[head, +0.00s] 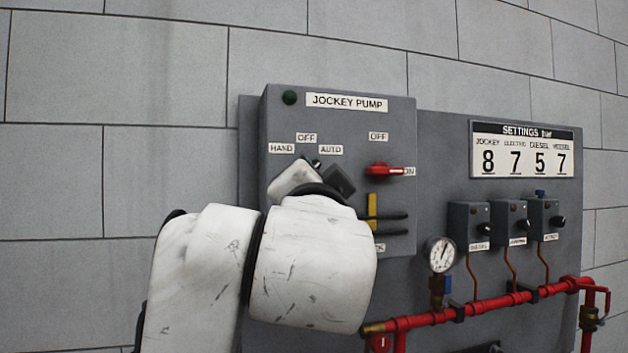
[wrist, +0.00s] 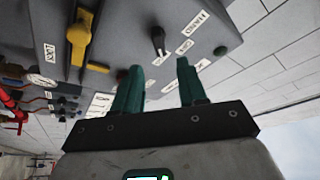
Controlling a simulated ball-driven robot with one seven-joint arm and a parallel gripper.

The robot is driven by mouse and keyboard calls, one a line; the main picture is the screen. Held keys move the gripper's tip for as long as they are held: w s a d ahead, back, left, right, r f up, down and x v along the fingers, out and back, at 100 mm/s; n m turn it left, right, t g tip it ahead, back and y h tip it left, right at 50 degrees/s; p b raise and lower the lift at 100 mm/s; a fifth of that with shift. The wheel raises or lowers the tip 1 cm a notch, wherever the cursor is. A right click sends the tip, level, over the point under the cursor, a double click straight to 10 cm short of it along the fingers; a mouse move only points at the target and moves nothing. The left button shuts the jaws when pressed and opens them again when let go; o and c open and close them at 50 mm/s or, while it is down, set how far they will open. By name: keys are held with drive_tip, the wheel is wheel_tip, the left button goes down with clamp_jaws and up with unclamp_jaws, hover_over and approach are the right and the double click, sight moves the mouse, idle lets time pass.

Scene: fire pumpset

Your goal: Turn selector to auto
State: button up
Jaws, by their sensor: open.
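The black selector knob (wrist: 158,42) sits on the grey jockey pump box (head: 345,130), below the HAND, OFF and AUTO labels. In the head view my arm and gripper cover most of the knob, and only a small dark bit (head: 316,163) shows. In the wrist view its light-tipped end seems to lean toward the AUTO side, but I cannot tell its exact setting. My gripper (wrist: 159,70) is open. Its two teal fingers are apart and empty, with the knob beyond the gap between their tips. I see no contact. In the head view the fingers are hidden.
A red switch handle (head: 384,169) and a yellow lever (head: 372,211) are right of the selector. A pressure gauge (head: 441,254), small control boxes (head: 468,226) and red pipes (head: 490,305) are farther right. Bare block wall (head: 115,80) lies left.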

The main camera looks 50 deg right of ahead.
drive_tip(key=v, duration=0.3)
drive_tip(key=shift+s+a, duration=0.1)
drive_tip(key=shift+s, duration=0.05)
idle(0.6)
